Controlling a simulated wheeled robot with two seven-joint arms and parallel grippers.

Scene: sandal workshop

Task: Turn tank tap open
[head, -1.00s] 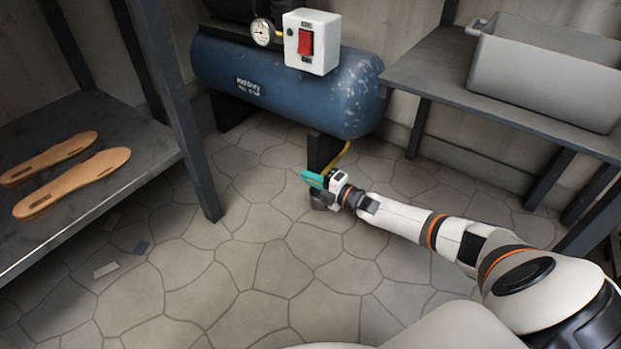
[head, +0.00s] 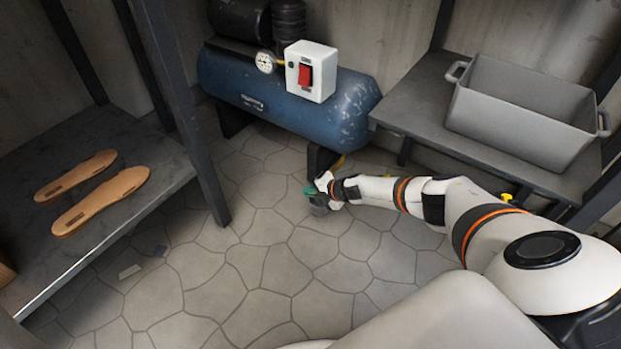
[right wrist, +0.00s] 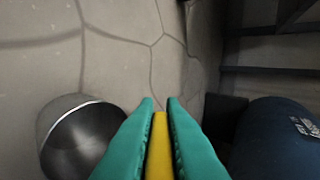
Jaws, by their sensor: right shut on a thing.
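My right gripper (head: 317,190) is low, in front of the tank's right leg. In the right wrist view, its teal fingers (right wrist: 160,125) are shut on the yellow tap lever (right wrist: 159,150), which lies between them. The tap's body is hidden by the fingers. A metal cup (right wrist: 82,140) stands on the floor beside the gripper; it also shows in the head view (head: 318,209). My left gripper is not in view.
A white box with a red switch (head: 306,75) and a gauge (head: 265,62) sit on the tank. A grey bin (head: 525,115) stands on the right bench (head: 405,95). Two insoles lie on the left shelf (head: 150,145). The middle floor (head: 240,260) is clear.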

